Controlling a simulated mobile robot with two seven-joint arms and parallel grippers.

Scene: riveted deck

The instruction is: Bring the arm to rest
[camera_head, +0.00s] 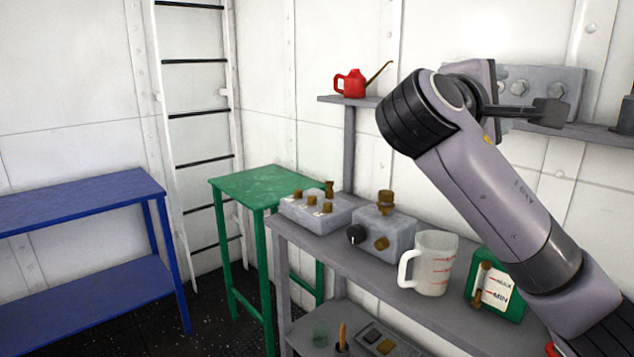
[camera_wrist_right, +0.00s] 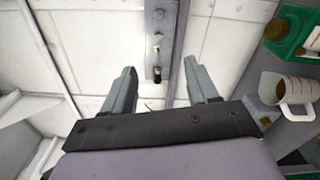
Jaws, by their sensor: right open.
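My right arm (camera_head: 500,190) rises from the lower right of the head view and bends at the top. My right gripper (camera_head: 540,112) is up at the height of the wall shelf, in front of a grey block with bolt-like studs (camera_head: 545,88). In the right wrist view my right gripper (camera_wrist_right: 162,85) has its two fingers well apart, with nothing held between them. The studded grey block (camera_wrist_right: 160,30) shows beyond the fingers. My left gripper is in neither view.
A red oil can (camera_head: 350,84) stands on the wall shelf (camera_head: 328,99). Below, the grey bench holds grey control boxes (camera_head: 384,235), a measuring jug (camera_head: 432,265) and a green container (camera_head: 510,302). A green table (camera_head: 255,184), blue shelf unit (camera_head: 80,200) and ladder (camera_head: 195,100) stand left.

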